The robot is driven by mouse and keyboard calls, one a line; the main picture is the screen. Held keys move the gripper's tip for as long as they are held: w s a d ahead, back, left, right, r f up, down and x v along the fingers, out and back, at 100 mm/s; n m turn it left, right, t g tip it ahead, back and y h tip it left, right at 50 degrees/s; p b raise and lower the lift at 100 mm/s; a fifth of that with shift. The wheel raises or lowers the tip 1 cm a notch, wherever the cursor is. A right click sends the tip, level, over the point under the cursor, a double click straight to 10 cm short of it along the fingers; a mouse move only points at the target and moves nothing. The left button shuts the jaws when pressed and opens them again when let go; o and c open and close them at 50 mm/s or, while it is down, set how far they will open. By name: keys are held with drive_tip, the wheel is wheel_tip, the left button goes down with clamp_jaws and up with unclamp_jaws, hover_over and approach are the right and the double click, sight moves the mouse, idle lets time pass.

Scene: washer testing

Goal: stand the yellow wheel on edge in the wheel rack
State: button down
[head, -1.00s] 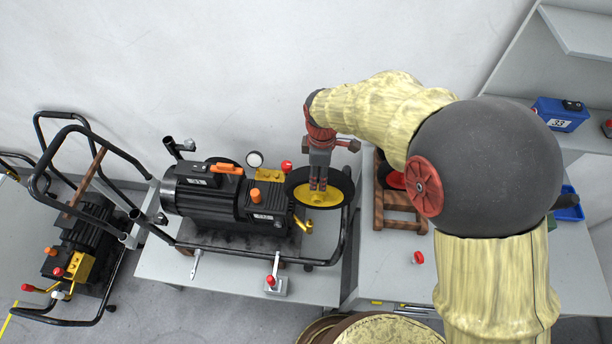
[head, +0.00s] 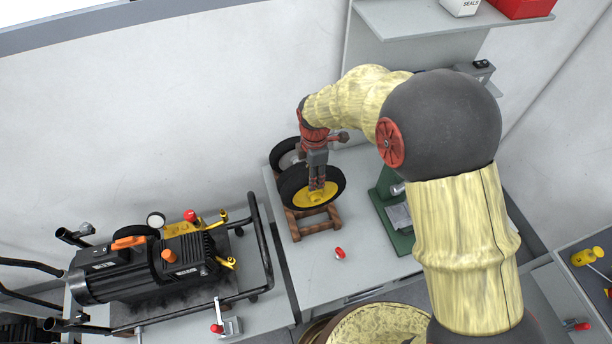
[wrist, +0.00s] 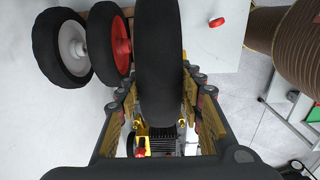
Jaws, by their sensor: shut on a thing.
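The yellow wheel (head: 304,199), a yellow hub in a black tyre, is in my gripper (head: 317,187). In the wrist view its tyre (wrist: 159,65) is edge-on between the two fingers. In the head view it is over the brown wooden wheel rack (head: 326,225), which stands on the grey bench. I cannot tell whether the tyre touches the rack. A wheel with a grey hub (head: 290,160) stands behind it. The wrist view shows this grey-hubbed wheel (wrist: 72,48) and a red-hubbed wheel (wrist: 120,45) beside the held one; the red one is hidden in the head view.
A small red-capped part (head: 339,253) lies on the bench in front of the rack. A green fixture (head: 393,220) stands to the right. A black pump (head: 120,280) in a tubular frame (head: 262,245) stands to the left. The bench front is mostly clear.

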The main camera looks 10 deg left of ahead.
drive_tip(key=shift+w+d, duration=0.2)
drive_tip(key=shift+d, duration=0.05)
drive_tip(key=shift+f+b, duration=4)
drive_tip(key=shift+f, duration=2.85)
drive_tip(key=c, duration=1.5)
unclamp_jaws()
drive_tip(key=shift+c, duration=0.2)
drive_tip(key=o, duration=0.4)
drive_tip(key=shift+s, duration=0.1)
drive_tip(key=shift+o, duration=0.2)
drive_tip(key=shift+f, duration=0.1)
wheel_tip(320, 180, up, 12)
drive_tip(key=shift+r, duration=0.1)
